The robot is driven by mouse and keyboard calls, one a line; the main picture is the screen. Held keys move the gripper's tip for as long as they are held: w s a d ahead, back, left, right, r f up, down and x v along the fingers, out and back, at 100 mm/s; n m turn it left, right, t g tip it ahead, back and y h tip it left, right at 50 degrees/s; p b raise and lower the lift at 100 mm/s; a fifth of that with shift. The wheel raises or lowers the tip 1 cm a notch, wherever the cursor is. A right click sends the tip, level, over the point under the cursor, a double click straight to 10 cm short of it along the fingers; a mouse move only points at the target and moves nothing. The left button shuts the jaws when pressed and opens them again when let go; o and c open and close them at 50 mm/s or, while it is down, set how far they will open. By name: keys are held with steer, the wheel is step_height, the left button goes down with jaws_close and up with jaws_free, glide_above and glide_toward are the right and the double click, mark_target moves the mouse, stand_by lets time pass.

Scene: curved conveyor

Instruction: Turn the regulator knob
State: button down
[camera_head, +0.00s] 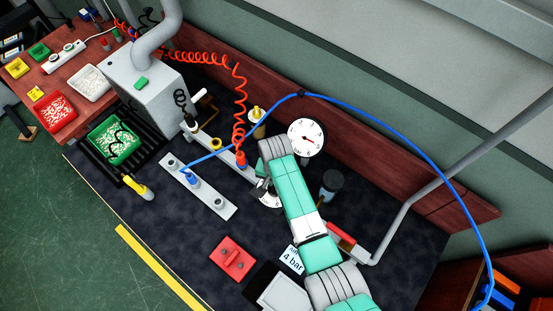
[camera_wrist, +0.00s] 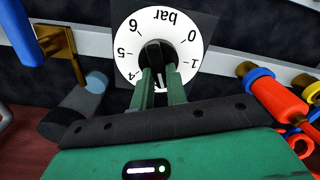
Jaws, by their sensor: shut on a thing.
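The regulator knob (camera_wrist: 153,50) is black and sits at the centre of a white round dial (camera_wrist: 128,52) marked "bar" with numbers around its rim. My gripper (camera_wrist: 160,73) has its two green fingers shut on the knob, one on each side. A small light mark shows between the fingers, toward the bottom of the dial. The numbers between 1 and 4 are hidden by the fingers. In the head view only part of the dial (camera_head: 269,203) shows beside my gripper (camera_head: 262,188); the knob is hidden there. A card (camera_head: 291,260) reads "4 bar".
A round pressure gauge (camera_head: 305,137) with a needle stands behind my arm. A blue hose (camera_head: 380,118) arches over the bench, and a coiled red hose (camera_head: 238,100) hangs nearby. A metal rail (camera_head: 211,195) and a red block (camera_head: 232,258) lie on the dark bench top.

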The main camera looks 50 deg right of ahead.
steer(key=n, duration=0.2)
steer(key=n+p, duration=0.1)
steer(key=shift+w+r+n, duration=0.15)
steer(key=shift+n, duration=0.25)
steer(key=n+p, duration=0.1)
steer(key=n, duration=0.2)
steer(key=shift+a+n, duration=0.15)
steer(key=shift+n, duration=0.15)
steer(key=n, duration=0.3)
steer(key=shift+w+a+n+p, duration=0.15)
steer(key=shift+n+p, duration=0.15)
steer(key=n, duration=0.3)
steer(key=shift+a+n+p, duration=0.15)
steer(key=shift+n+p, duration=0.15)
steer(key=n+p, duration=0.1)
steer(key=n, duration=0.5)
steer(key=shift+a, duration=0.2)
steer(key=n, duration=0.6)
steer(key=shift+s+a+p, duration=0.15)
steer(key=shift+s+p, duration=0.15)
steer(key=shift+p, duration=0.05)
steer(key=c, duration=1.4)
jaws_free()
